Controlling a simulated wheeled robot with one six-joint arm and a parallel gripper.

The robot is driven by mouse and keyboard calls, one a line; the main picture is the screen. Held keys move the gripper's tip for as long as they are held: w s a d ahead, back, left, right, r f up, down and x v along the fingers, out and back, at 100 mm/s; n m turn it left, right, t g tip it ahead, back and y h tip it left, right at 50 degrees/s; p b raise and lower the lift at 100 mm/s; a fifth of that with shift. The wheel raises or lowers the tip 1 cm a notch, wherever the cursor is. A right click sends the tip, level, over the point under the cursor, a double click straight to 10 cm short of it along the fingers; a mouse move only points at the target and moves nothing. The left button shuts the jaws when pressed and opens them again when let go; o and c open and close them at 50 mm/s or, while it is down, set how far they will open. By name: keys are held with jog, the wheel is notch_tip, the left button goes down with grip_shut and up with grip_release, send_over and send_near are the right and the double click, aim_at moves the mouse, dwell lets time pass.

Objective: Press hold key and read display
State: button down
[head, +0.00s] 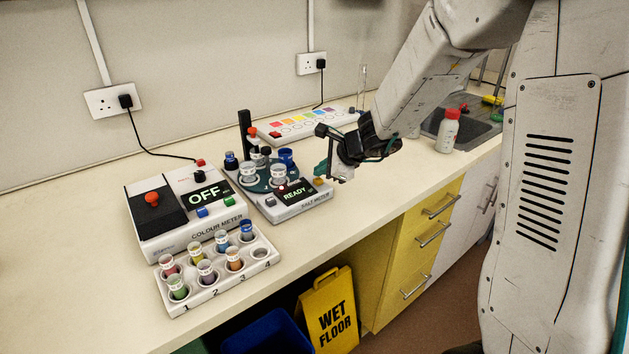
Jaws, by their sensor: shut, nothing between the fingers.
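The salt meter (287,210) stands on the bench with its dark display (295,192) showing "READY". I cannot read which is a hold key. The colour meter (190,240) stands to its left, and its display (207,196) shows "OFF". It has a blue key (202,212) and a green key (228,201) below the display. My gripper (342,173) is shut and empty, above the bench just right of the salt meter.
A white rack (222,284) with several capped sample pots stands in front of the colour meter. A colour-chart tray (330,115) lies behind the salt meter. A red-capped white bottle (448,135) stands near the sink (470,125). The left bench is clear.

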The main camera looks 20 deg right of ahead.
aim_at(322, 185)
jog(key=shift+f, duration=0.5)
dwell(0.3)
jog(key=shift+r, duration=0.95)
jog(key=shift+r, duration=3)
